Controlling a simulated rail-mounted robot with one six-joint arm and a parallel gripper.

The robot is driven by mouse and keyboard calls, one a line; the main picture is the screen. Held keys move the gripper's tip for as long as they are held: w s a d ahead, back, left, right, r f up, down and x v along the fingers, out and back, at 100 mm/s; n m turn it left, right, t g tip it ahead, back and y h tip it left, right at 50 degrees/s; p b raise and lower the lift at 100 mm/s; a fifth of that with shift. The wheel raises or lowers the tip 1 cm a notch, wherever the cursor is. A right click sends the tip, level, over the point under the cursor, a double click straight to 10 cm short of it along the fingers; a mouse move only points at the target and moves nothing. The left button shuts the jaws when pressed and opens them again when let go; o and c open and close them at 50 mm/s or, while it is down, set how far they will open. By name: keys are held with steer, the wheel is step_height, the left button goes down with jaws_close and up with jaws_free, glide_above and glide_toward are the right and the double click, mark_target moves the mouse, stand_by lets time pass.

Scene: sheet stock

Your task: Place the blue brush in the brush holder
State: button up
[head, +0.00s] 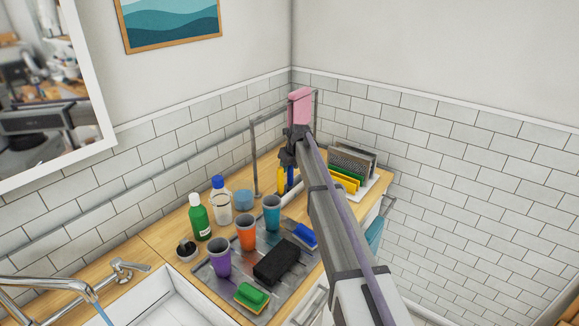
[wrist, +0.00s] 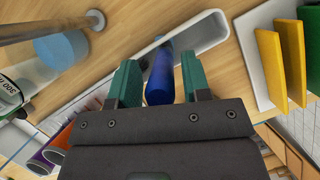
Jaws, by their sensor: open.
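My gripper (wrist: 158,82) is open in the wrist view, its two teal fingers apart. The blue brush (wrist: 160,74) is between them, with a gap to each finger. Its far end reaches into the long white brush holder (wrist: 208,33), a narrow trough with raised walls. I cannot tell whether the brush rests on the holder's floor. In the head view my gripper (head: 290,165) points down over the back of the counter, with the blue brush (head: 290,178) below it. The arm hides part of the holder (head: 294,204) there.
A rack of upright yellow, green and grey sheets (head: 350,170) stands right of the gripper. A metal tray (head: 225,284) with several cups and sponges is in front. Bottles (head: 221,203), a blue round container (head: 244,199) and a metal post (head: 254,165) stand left.

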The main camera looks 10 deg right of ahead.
steer(key=p+v, duration=1)
steer(key=v, duration=0.2)
steer(key=s+a+f+n+g+h, duration=0.1)
steer(key=s+n+g, duration=0.3)
steer(key=s+n, duration=2.7)
steer(key=s, duration=1.4)
steer(key=shift+a+f+n+h, duration=0.2)
steer(key=shift+a+n+h, duration=0.1)
steer(key=shift+n, duration=0.1)
steer(key=shift+w+f, duration=0.1)
step_height(320, 180, down, 9)
steer(key=b, duration=0.9)
steer(key=shift+f, duration=0.2)
